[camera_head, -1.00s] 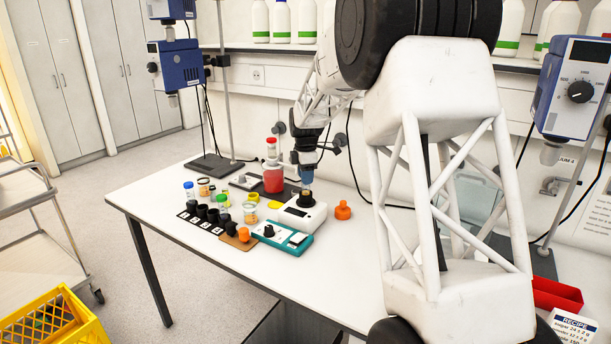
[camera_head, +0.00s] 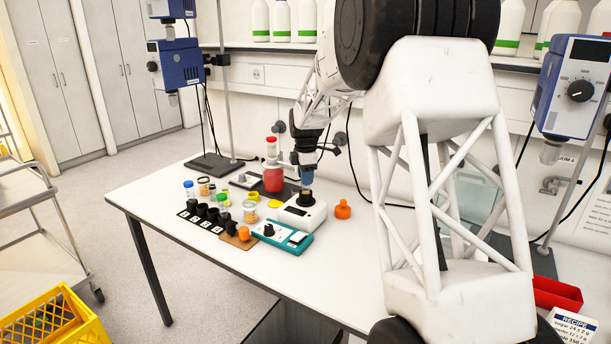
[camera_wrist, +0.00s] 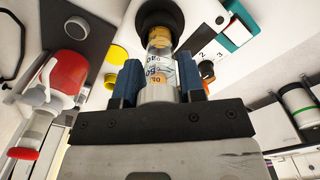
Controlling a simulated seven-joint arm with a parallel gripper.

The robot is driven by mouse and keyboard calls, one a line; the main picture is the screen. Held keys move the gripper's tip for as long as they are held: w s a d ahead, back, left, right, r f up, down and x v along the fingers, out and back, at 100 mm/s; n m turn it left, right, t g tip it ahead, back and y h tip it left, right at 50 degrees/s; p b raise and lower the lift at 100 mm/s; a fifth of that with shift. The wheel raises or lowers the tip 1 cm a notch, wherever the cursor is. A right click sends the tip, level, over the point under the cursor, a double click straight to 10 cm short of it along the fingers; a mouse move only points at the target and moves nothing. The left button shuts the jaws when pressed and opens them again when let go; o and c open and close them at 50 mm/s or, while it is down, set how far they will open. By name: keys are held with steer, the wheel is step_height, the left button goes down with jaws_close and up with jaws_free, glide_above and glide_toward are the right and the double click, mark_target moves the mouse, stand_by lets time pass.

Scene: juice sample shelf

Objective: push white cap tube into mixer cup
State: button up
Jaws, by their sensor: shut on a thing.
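A clear tube (camera_wrist: 159,68) with printed markings and amber contents is between the two blue fingers of my gripper (camera_wrist: 158,84) in the wrist view. My gripper is shut on it. The tube's far end meets the black round mixer cup (camera_wrist: 176,9); how deep it sits inside, I cannot tell. The tube's cap is not clearly visible. In the head view my gripper (camera_head: 307,176) is right above the black mixer cup (camera_head: 306,199) on the white mixer (camera_head: 291,212), and the tube is mostly hidden.
A teal device (camera_head: 283,240) stands in front of the mixer, and an orange knobbed thing (camera_head: 343,209) to its right. Several small tubes and jars crowd the left. The table (camera_head: 203,265) is clear in front.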

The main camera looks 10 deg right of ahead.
steer(key=shift+f, duration=0.45)
steer(key=o, duration=1)
steer(key=shift+r, duration=0.15)
steer(key=shift+r, duration=3.75)
steer(key=shift+s+r, duration=0.1)
